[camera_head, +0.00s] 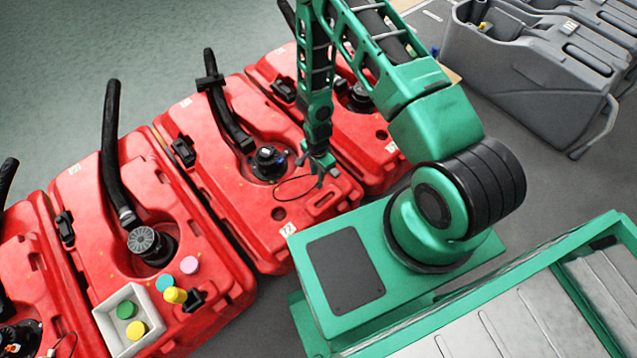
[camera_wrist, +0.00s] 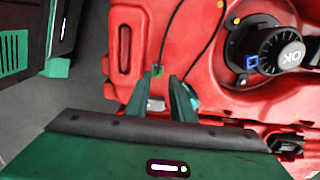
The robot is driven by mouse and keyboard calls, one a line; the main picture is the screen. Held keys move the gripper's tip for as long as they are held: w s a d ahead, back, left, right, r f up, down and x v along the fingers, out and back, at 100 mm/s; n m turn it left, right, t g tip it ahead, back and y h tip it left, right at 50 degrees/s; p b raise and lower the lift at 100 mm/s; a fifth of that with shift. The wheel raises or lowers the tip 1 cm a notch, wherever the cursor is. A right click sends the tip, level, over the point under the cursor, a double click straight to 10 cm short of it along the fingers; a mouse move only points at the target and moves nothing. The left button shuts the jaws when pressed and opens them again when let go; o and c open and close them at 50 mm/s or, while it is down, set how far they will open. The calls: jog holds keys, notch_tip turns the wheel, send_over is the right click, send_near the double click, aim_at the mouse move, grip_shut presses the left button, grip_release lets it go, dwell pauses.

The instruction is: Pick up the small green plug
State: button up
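A small green plug (camera_wrist: 158,70) sits at the end of a thin black cable in the wrist view, against the red tank (camera_wrist: 205,115). My gripper (camera_wrist: 160,78) is open, with its two dark green fingers apart. The plug appears in line with the gap, at or just beyond the fingertips; I cannot tell its exact depth. In the head view my gripper (camera_head: 322,168) points down over a red tank (camera_head: 240,200), beside the thin cable loop (camera_head: 292,188). The plug is too small to make out there.
A black cap marked OK (camera_wrist: 282,52) with a blue clip (camera_wrist: 251,62) stands on the tank. A white tray (camera_head: 108,325) holds green and yellow round pieces on a neighbouring red tank. Grey tanks (camera_head: 530,75) stand at the upper right.

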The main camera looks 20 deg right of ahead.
notch_tip(320, 180, down, 5)
jog(key=shift+s+d+r, duration=0.1)
jog(key=shift+s, duration=0.05)
grip_shut()
jog(key=shift+r, duration=0.1)
